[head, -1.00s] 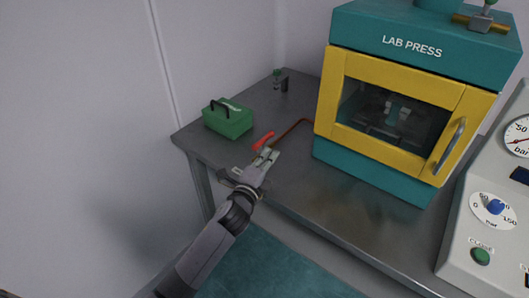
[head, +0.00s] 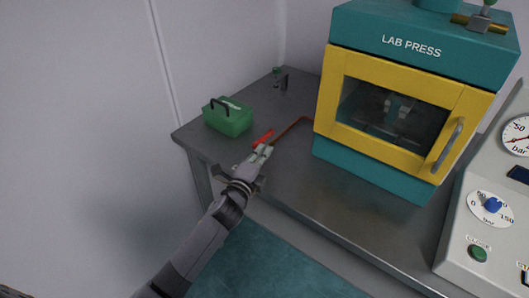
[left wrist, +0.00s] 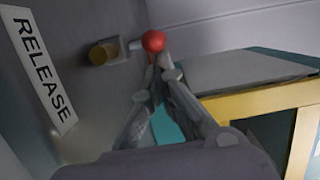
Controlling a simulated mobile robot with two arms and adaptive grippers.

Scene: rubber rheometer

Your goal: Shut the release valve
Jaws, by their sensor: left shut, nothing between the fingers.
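The release valve shows in the head view as a red handle (head: 263,138) at the end of a thin copper-brown pipe (head: 291,130) over the grey bench. In the left wrist view I see a brass fitting (left wrist: 103,53), a short light stem and a red rounded end (left wrist: 153,41) beside a white RELEASE label (left wrist: 42,72). My left gripper (head: 265,150) is shut and empty, with its fingertips (left wrist: 157,65) close by the red end. I cannot tell whether they touch it. My right gripper is not in view.
A green box (head: 228,120) with a dark handle stands on the bench (head: 290,185) left of the valve. The teal and yellow lab press (head: 385,120) stands to the right. A gauge panel (head: 458,230) is at the far right. The bench front is bare.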

